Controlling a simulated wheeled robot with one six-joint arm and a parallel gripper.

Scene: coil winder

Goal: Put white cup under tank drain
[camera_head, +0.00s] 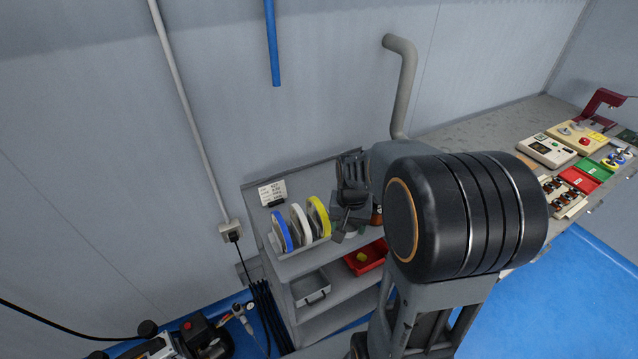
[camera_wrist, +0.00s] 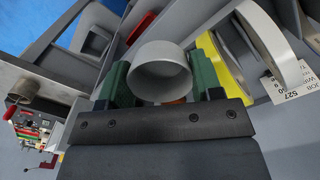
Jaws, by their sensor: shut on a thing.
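The white cup (camera_wrist: 163,53) sits between the green finger pads of my gripper (camera_wrist: 160,82) in the wrist view, its round opening facing the camera. My gripper is shut on it. In the head view my gripper (camera_head: 351,212) is over the right part of the shelf unit's top, right of the spools, and the cup is mostly hidden there. A metal fitting with a red lever (camera_wrist: 18,100) shows at the left edge of the wrist view. I cannot tell whether it is the tank drain, and no tank is clearly visible.
The grey shelf unit (camera_head: 338,290) holds blue (camera_head: 281,232), white (camera_head: 301,226) and yellow (camera_head: 319,216) spools on top, with a grey bin (camera_head: 311,288) and red bin (camera_head: 376,251) below. A bench (camera_head: 478,128) with devices stands at right.

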